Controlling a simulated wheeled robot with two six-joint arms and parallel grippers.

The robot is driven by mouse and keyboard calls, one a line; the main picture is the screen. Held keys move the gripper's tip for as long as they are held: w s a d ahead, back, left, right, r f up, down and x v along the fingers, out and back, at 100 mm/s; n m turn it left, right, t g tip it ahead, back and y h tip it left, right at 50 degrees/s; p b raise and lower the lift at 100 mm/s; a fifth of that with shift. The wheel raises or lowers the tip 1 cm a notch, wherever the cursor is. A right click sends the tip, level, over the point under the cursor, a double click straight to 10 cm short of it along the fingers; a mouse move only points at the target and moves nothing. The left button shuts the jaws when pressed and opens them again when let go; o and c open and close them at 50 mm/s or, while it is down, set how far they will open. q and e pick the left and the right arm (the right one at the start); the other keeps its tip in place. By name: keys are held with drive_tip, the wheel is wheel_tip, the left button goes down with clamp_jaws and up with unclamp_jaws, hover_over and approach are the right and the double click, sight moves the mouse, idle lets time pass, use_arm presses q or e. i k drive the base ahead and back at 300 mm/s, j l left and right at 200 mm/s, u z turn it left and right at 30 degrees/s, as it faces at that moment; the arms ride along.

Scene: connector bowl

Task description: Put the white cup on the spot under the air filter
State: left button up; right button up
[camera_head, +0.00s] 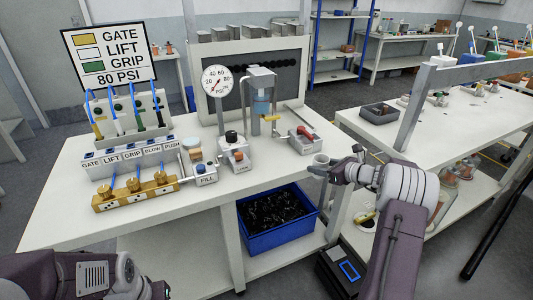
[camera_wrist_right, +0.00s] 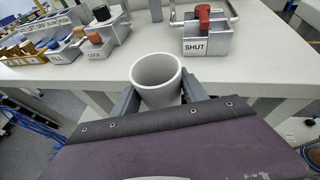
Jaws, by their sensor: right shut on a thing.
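The white cup (camera_head: 320,160) is held upright and open at the top in my right gripper (camera_head: 325,171), off the front right edge of the bench. In the right wrist view the cup (camera_wrist_right: 157,95) sits between the two dark fingers of the gripper (camera_wrist_right: 158,92), which are shut on its sides. The air filter (camera_head: 262,95), with a bluish clear bowl, stands on a post on the bench, to the left of and behind the cup. The spot under the filter is hard to make out. Only part of my left arm shows at the lower left; its fingertips are out of view.
A valve marked SHUT with a red knob (camera_wrist_right: 203,14) stands on the bench (camera_head: 270,165) near the cup. A gauge (camera_head: 216,82) and a knobbed lock block (camera_head: 235,155) stand left of the filter. A blue bin (camera_head: 275,238) sits below.

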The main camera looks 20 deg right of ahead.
sight(262, 142)
drive_tip(key=i+j+u, duration=0.1)
drive_tip(key=i, duration=0.35)
drive_tip(key=i+j+u, duration=0.1)
drive_tip(key=i+j, duration=0.15)
drive_tip(key=i, duration=0.15)
